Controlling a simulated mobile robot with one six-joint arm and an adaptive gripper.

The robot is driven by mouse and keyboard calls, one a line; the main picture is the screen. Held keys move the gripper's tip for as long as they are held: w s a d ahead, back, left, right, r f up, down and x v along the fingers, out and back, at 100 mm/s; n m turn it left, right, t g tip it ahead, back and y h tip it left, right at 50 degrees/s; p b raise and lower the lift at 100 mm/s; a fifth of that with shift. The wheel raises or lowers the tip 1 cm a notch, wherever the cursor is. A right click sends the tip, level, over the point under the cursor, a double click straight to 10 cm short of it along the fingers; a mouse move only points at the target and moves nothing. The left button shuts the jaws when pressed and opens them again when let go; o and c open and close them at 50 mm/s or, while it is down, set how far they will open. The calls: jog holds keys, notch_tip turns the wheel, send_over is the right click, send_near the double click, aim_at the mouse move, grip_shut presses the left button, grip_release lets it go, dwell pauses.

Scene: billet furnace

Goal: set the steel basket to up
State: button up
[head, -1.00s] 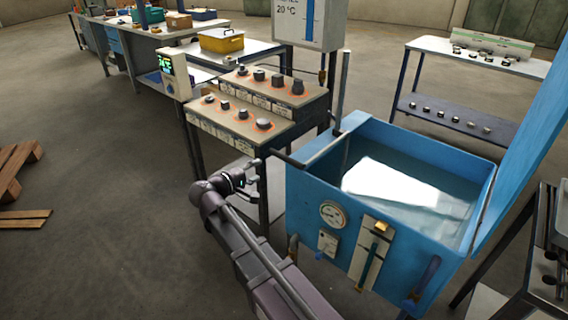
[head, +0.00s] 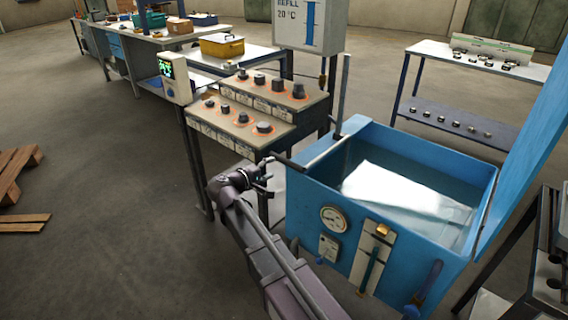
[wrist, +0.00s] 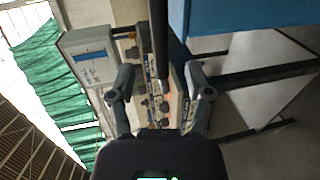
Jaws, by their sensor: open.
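The blue quench tank (head: 330,190) stands right of centre in the head view with its lid raised, holding liquid with a bright reflection. I cannot make out the steel basket in it. A bar with a dark handle (head: 288,161) sticks out left from an upright post (head: 342,95) at the tank's left rim. My gripper (head: 266,176) is at the handle's free end. In the wrist view my gripper (wrist: 161,92) has its two fingers spread, and the dark handle (wrist: 157,40) shows between them. I cannot tell whether they touch it.
A stepped control panel with knobs (head: 240,128) stands close behind my gripper. A grey refill box (head: 308,25) is above it. Benches (head: 140,45) line the back left, and a shelf table (head: 480,75) stands at right. The floor at left is clear except for pallets (head: 15,170).

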aim_at(283, 162)
jog(key=b+x, duration=0.1)
jog(key=x, duration=0.7)
